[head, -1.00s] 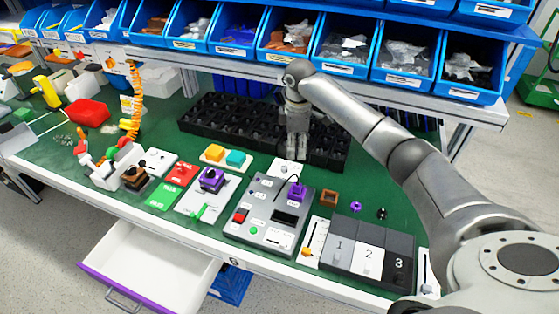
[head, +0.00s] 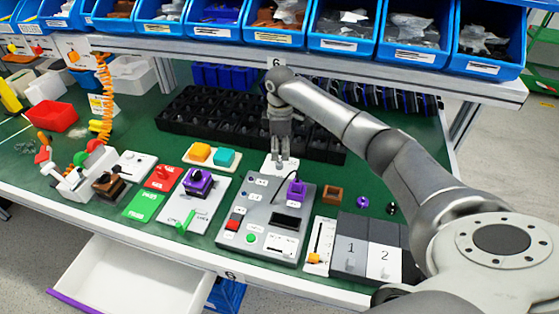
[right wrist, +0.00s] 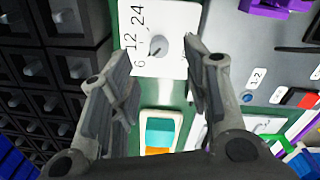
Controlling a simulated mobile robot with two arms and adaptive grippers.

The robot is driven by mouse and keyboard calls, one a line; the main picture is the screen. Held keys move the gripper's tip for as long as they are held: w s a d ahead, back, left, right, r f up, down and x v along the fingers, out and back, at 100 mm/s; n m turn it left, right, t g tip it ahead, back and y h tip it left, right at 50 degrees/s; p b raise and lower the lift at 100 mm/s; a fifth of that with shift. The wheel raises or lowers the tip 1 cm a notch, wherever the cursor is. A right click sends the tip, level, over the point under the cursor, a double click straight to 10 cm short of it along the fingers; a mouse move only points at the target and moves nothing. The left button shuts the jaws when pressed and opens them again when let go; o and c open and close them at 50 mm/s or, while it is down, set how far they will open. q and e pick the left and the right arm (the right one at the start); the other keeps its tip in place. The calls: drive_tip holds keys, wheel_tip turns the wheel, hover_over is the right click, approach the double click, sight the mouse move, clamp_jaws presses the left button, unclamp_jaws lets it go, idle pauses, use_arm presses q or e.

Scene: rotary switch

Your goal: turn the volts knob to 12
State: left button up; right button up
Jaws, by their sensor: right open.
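The volts knob (right wrist: 161,46) is a small grey dial on a white plate (right wrist: 175,13) marked 6, 12 and 24, in the right wrist view. Its dark pointer mark appears to lie toward the 6 side. In the head view the white plate (head: 272,167) shows just behind the grey panel, with the knob mostly hidden by my fingers. My right gripper (head: 281,156) points down over the plate. My left gripper is not seen.
A black compartment tray (head: 205,122) lies behind and left of the knob. The grey panel (head: 262,225) with a purple part (head: 297,188) is in front. A board with yellow and teal blocks (head: 212,156) is at the left. Blue bins (head: 344,27) hang above.

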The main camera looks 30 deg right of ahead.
sight(280, 164)
wheel_tip(280, 164, down, 7)
drive_tip(key=shift+w+r, duration=0.15)
drive_tip(key=shift+r, duration=0.05)
clamp_jaws()
idle(0.3)
